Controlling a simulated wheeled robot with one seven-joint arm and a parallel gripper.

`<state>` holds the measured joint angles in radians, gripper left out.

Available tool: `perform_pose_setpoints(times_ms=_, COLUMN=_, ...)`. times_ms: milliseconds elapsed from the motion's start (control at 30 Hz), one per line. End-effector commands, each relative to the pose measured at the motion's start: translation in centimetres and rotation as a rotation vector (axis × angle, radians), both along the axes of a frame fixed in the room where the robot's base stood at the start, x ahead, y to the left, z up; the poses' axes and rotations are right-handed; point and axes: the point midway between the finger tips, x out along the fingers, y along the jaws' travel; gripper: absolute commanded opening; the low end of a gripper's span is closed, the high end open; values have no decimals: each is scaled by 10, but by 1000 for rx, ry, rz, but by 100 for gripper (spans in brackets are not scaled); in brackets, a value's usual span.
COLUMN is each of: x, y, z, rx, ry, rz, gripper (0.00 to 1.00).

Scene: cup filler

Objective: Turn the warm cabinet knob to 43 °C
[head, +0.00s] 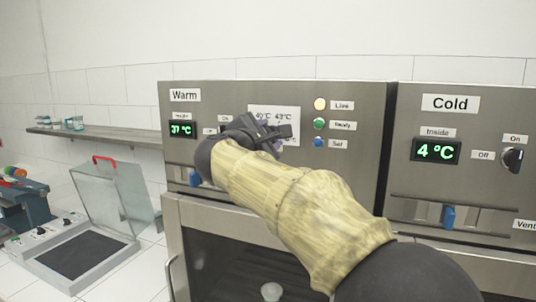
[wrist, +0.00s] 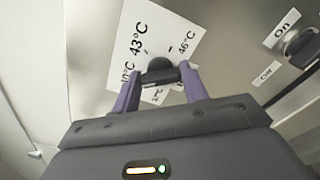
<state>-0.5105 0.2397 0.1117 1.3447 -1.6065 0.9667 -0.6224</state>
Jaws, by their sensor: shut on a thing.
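The warm cabinet (head: 345,170) has a white dial plate (head: 259,111) marked 40 °C and 43 °C in the head view. In the wrist view the tilted plate (wrist: 185,22) shows 43 °C at upper left and 46 °C at upper right. The black warm knob (wrist: 161,76) sits between the two purple fingers of my gripper (wrist: 160,71), which is shut on it. My gripper (head: 272,138) hides the knob in the head view. I cannot read which mark the knob points to. The green Warm display (head: 181,129) reads 37 °C.
Live, Ready and Set lamps (head: 319,124) are right of the dial. An Off/On knob (wrist: 300,46) lies right of the plate in the wrist view. The Cold cabinet (head: 460,180) stands at right, reading 4 °C. A clear-lidded device (head: 110,200) and a shelf (head: 105,135) are at left.

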Motion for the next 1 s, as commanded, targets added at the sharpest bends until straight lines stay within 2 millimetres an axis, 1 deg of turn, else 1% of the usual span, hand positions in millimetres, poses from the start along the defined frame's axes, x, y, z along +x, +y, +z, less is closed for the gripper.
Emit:
perform_pose_setpoints(times_ms=33, x=0, y=1, z=-8, rx=42, ry=-16, rz=1, gripper=21)
perform_pose_setpoints(times_ms=1000, x=0, y=0, z=-8, rx=891, ry=-320, rz=-3, gripper=21)
